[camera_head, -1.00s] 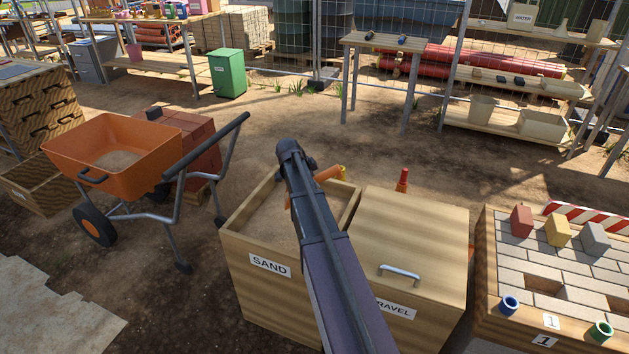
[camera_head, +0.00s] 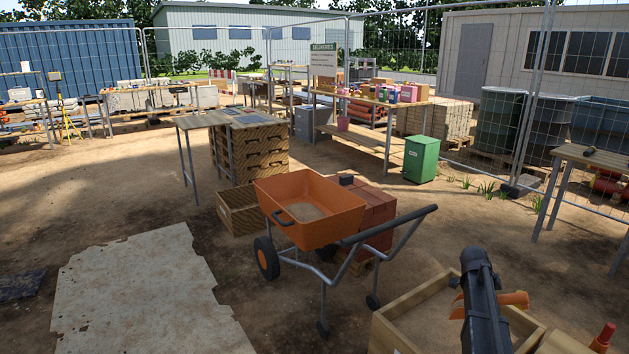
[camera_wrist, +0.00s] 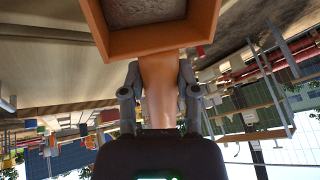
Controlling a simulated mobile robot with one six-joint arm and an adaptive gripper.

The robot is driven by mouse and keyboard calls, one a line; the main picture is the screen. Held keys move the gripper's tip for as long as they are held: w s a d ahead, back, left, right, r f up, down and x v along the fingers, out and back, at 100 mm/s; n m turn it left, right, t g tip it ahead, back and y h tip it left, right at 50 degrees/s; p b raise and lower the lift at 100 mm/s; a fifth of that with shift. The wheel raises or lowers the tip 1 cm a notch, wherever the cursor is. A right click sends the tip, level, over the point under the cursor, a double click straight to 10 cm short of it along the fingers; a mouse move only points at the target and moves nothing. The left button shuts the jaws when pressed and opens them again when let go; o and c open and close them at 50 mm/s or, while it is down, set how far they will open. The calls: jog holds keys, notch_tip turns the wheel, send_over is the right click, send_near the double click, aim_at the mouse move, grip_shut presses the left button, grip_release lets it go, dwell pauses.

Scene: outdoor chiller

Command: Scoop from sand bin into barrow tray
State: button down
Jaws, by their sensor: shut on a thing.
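An orange scoop (camera_wrist: 160,48) is in my gripper (camera_wrist: 160,95), whose two fingers are shut on its handle. Its square bowl shows a grey-brown inside in the wrist view; this looks like sand, but I cannot tell how much. In the head view the scoop (camera_head: 515,299) shows partly behind my arm, over the sand bin (camera_head: 408,312). The open wooden bin holds pale sand. The orange barrow tray (camera_head: 335,205) stands to the left of the bin, with a patch of sand on its floor.
The barrow's handles (camera_head: 420,215) reach toward the bin. Red bricks (camera_head: 378,215) stand behind the barrow, and a wooden crate (camera_head: 238,215) is at its left. A pale sheet (camera_head: 150,290) lies on the ground. An orange cone (camera_head: 603,336) is at the lower right.

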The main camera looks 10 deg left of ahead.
notch_tip(320, 180, up, 18)
jog(key=p, duration=1.7)
jog(key=shift+f, duration=0.2)
